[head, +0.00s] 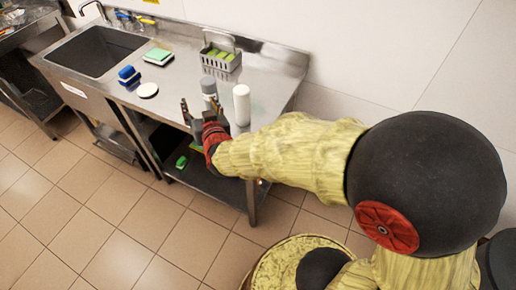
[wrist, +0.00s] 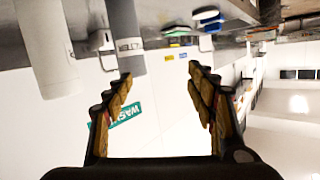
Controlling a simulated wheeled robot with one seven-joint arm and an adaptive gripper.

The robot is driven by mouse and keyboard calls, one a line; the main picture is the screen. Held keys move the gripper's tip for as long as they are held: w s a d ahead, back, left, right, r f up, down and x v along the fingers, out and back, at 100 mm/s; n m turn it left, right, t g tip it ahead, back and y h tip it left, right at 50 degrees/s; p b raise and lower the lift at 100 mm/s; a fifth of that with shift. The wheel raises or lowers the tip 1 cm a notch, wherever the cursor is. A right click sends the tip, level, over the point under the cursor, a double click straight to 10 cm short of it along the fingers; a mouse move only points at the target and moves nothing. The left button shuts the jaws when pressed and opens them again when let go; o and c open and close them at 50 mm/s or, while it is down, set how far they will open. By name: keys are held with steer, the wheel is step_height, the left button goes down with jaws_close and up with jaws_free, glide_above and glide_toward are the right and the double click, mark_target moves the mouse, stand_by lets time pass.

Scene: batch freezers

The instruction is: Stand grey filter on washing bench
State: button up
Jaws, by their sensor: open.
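The grey filter (head: 209,86), a grey cylinder with a lighter top, stands upright on the steel washing bench (head: 183,72).
A white cylinder (head: 242,104) stands upright close right of the filter. A grey basket (head: 221,61) with green items is behind. A white round item (head: 147,90), a blue sponge (head: 129,75) and a green-topped block (head: 158,56) lie left, near the sink (head: 95,50).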

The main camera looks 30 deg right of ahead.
steer(key=s+r+n+g+y, duration=0.25)
steer(key=s+r+g, duration=0.3)
steer(key=s, duration=0.55)
steer(key=s+d+g, duration=0.2)
steer(key=s+d, duration=0.1)
steer(key=s, duration=0.6)
steer(key=s+d+g+h, duration=0.1)
steer(key=s+d+g, duration=0.1)
steer(key=s, duration=0.8)
steer(key=shift+d, duration=0.65)
steer(key=shift+r+h, duration=0.1)
steer(key=shift+h, duration=0.15)
